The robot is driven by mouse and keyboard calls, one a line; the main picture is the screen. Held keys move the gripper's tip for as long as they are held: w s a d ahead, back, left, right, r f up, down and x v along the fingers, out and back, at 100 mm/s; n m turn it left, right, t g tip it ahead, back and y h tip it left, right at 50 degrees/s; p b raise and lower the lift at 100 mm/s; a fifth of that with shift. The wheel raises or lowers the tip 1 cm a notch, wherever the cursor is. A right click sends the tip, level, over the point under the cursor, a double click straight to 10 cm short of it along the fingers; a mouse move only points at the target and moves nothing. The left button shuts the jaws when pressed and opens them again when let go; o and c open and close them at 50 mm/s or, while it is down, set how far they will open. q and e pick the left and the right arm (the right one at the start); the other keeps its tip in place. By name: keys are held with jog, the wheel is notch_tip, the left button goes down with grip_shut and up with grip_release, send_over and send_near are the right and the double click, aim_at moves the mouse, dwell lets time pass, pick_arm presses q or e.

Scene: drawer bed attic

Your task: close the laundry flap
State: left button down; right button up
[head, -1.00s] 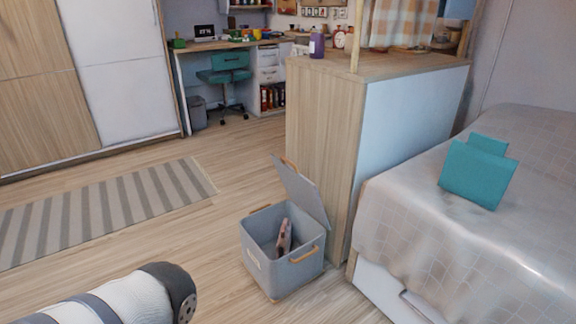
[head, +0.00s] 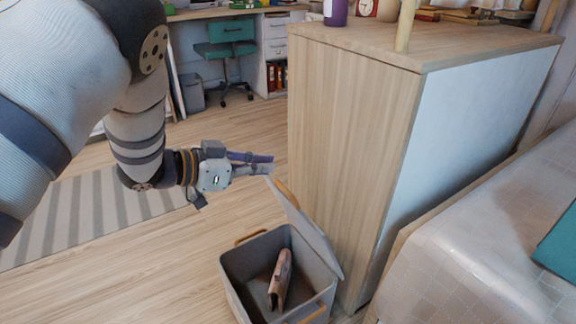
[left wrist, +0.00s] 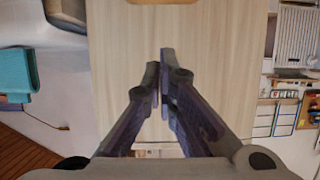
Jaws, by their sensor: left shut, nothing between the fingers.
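The grey laundry box (head: 238,284) stands on the floor at the bottom middle of the head view, its top open. Its flap (head: 316,238) is tilted up on the side by the wooden cabinet. A tan handle (head: 284,192) is at the flap's upper edge. A pinkish-brown folded item (head: 280,280) is inside the box. My left gripper (head: 270,164) is shut and empty, its fingertips close to the flap's upper edge; I cannot tell whether they touch. In the left wrist view its fingers (left wrist: 160,72) are together before a wooden surface. My right gripper is not in view.
The tall wooden cabinet (head: 350,130) stands right behind the flap. The bed (head: 470,255) is at the right. A striped rug (head: 90,215) and open floor lie to the left. A desk with a teal chair (head: 222,55) is farther back.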

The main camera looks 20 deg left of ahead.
aim_at(285, 189)
pick_arm(q)
jog(key=w+d+f+b, duration=0.4)
jog(key=f, duration=0.1)
jog(key=shift+w+d, duration=0.15)
jog(key=shift+w, duration=0.25)
jog(key=shift+s+a+f, duration=0.15)
jog(key=shift+s+a, duration=0.2)
jog(key=shift+s, duration=0.15)
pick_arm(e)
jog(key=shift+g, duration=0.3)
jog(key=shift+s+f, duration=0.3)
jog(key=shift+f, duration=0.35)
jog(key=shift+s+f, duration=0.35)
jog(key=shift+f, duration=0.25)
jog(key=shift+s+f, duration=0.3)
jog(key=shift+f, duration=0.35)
